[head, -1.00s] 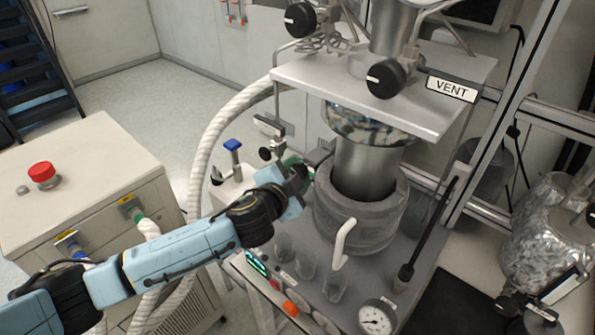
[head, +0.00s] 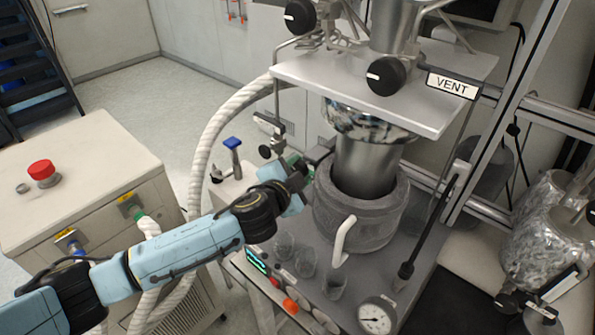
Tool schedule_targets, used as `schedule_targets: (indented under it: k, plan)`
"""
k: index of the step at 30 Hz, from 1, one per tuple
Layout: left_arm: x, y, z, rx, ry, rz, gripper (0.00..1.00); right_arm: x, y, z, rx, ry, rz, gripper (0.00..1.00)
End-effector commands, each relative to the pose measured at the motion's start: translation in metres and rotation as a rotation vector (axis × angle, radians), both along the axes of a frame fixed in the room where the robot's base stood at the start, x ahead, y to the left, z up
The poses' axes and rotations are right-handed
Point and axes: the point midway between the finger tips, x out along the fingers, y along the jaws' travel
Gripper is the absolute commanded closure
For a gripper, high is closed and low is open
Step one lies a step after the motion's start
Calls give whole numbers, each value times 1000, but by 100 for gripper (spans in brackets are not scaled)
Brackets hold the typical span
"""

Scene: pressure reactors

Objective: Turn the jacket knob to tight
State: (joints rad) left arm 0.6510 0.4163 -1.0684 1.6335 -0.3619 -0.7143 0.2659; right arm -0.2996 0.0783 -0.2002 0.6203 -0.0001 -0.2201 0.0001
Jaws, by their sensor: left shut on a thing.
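The grey heating jacket (head: 362,218) wraps the lower part of the steel reactor vessel (head: 366,165) on the bench. My left gripper (head: 312,174) reaches in from the left to the jacket's upper left side. It is shut on a small part there, which appears to be the jacket knob. The gripper and wrist hide most of that part, so its marking and angle cannot be read. My right gripper is out of view.
A metal shelf with a VENT label (head: 452,84) and a black knob (head: 385,76) overhangs the vessel. A white bent handle (head: 343,241), glass beakers (head: 306,262) and a pressure gauge (head: 376,316) stand in front. A thick white hose (head: 205,140) curves behind my arm.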

Motion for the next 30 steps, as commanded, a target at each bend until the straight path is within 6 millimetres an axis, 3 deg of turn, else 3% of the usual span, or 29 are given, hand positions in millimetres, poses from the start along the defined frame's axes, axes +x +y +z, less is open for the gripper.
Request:
schedule_targets:
  k: [11,30]
  plan:
    - [-1,0,-6,204,-146,4,83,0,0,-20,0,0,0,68]
    - [-1,-1,-12,691,-499,2,83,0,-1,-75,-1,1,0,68]
